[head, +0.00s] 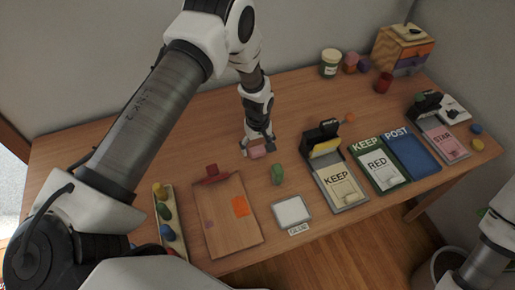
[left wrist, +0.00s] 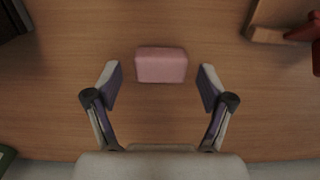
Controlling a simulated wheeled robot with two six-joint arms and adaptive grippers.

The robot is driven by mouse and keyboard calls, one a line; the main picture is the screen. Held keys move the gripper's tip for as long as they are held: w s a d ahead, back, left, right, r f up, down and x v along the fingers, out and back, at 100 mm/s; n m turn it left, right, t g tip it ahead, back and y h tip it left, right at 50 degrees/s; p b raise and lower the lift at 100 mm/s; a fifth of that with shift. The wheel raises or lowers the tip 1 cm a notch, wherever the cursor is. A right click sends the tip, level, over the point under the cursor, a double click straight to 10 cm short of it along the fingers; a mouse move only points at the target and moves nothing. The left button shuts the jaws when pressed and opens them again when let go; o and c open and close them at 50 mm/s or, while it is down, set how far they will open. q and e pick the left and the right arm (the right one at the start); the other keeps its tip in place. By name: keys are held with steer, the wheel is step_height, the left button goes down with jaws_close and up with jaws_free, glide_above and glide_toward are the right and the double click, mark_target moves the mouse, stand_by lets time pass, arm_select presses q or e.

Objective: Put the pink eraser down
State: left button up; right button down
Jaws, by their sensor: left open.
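The pink eraser (head: 257,152) lies on the wooden desk in the head view, right at the tips of my left gripper (head: 258,143). In the left wrist view the pink eraser (left wrist: 161,65) is a small rounded block on the wood. My left gripper (left wrist: 160,88) is open, with one finger on each side below the eraser in the picture. There is a clear gap between each finger and the eraser. My right gripper is not in view; part of my right arm shows at the lower right of the head view.
A clipboard (head: 227,229), a green object (head: 278,174) and a white square pad (head: 292,211) stand near the eraser. A KEEP tray (head: 350,199) is to the right. A tray of coloured pieces (head: 178,240) is at left. The desk behind the eraser is clear.

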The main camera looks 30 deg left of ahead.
mark_target(258, 149)
arm_select(q)
step_height(258, 149, up, 11)
steer(key=b, duration=0.2)
steer(key=shift+d+f, duration=0.1)
steer(key=shift+f, duration=0.1)
